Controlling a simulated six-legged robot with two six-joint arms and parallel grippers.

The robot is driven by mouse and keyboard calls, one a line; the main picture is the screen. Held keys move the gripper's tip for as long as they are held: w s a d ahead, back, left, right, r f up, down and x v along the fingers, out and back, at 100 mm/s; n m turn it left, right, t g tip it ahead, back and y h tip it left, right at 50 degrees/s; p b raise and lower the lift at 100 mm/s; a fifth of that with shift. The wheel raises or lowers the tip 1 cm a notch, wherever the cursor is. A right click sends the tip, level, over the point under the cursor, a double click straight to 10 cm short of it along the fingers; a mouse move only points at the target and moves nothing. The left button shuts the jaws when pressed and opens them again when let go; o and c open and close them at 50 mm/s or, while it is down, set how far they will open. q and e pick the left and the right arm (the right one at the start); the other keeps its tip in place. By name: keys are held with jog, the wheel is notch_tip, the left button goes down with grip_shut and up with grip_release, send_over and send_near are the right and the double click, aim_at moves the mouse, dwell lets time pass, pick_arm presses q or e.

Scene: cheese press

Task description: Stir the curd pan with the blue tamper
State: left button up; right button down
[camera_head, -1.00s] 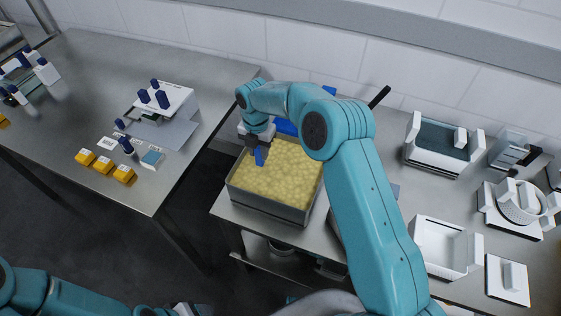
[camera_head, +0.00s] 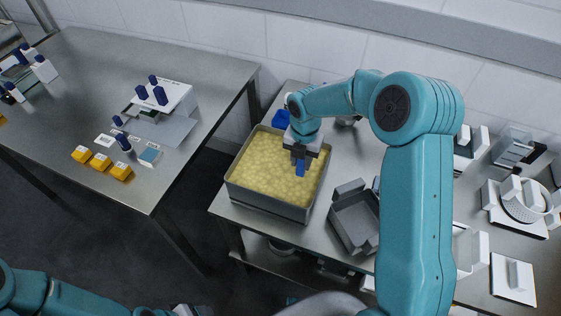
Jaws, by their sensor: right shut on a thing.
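The curd pan (camera_head: 258,204) is a grey rectangular pan full of lumpy yellow curd, near the left end of the right-hand bench. My right gripper (camera_head: 300,160) is over the right part of the pan, shut on the blue tamper (camera_head: 301,169). Only a short blue piece of the tamper shows below the jaws, against the curd. I cannot tell how deep it reaches. My left arm is low at the left, and its gripper (camera_head: 184,311) is cut off by the bottom edge, so its jaws cannot be read.
A blue object (camera_head: 281,119) stands at the pan's back edge. A grey tray (camera_head: 354,222) lies right of the pan. White moulds (camera_head: 517,203) and a white lidded plate (camera_head: 513,280) stand further right. The left table (camera_head: 72,100) holds yellow blocks (camera_head: 101,162) and a white stand, beyond a gap.

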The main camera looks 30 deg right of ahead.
jog(key=shift+s+d, duration=0.25)
jog(key=w+a+p, duration=0.3)
jog(key=w+a, duration=0.6)
jog(key=w, duration=0.2)
jog(key=s+d, duration=0.3)
jog(key=s+d+b, duration=0.1)
jog(key=s+d, duration=0.2)
jog(key=s, duration=0.1)
jog(key=s+d+b, duration=0.1)
jog(key=s+d, duration=0.2)
jog(key=s, duration=0.1)
jog(key=shift+r+p, duration=4.05)
jog(key=shift+r, duration=1.2)
